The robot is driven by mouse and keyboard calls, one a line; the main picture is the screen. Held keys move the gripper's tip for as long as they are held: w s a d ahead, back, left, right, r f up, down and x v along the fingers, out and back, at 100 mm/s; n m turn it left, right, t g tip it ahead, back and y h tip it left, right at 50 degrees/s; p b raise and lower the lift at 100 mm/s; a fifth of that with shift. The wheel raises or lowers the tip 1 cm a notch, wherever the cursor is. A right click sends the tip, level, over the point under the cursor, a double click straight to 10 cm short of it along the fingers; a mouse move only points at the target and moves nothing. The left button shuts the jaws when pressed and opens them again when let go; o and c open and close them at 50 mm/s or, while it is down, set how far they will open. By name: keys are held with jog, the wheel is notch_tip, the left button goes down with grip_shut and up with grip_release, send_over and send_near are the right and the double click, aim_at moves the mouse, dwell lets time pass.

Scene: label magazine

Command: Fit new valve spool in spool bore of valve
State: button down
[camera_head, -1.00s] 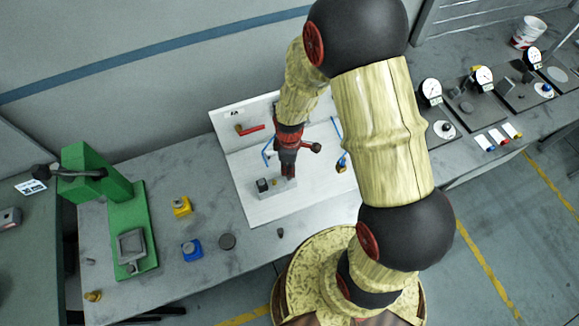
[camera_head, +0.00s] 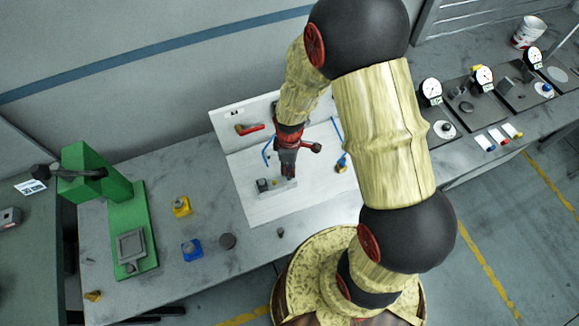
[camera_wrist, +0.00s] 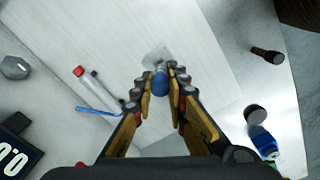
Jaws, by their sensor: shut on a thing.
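My gripper (camera_head: 288,170) points down over the white board (camera_head: 255,213) on the bench. In the wrist view my gripper (camera_wrist: 160,84) has its fingers closed around a small blue, round-ended piece (camera_wrist: 160,78), which I take to be the new valve spool. The grey valve block (camera_head: 273,190) stands on the board directly below my fingertips, with a small black cube (camera_head: 263,185) at its left end. In the wrist view a pale grey block (camera_wrist: 155,57) shows just beyond the fingertips. The spool bore is hidden, and I cannot tell whether the spool touches it.
A red-handled part (camera_head: 249,129) and blue hoses (camera_head: 267,152) are on the board's panel. A green press (camera_head: 140,210), a yellow block (camera_head: 181,207), a blue block (camera_head: 191,250) and a dark disc (camera_head: 227,241) are to the left. Dial gauges (camera_head: 431,91) stand at right.

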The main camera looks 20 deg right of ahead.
jog(key=shift+f+b, duration=1.85)
jog(key=shift+f, duration=0.75)
jog(key=c, duration=1.7)
grip_release()
notch_tip(320, 180, up, 12)
jog(key=shift+r, duration=0.1)
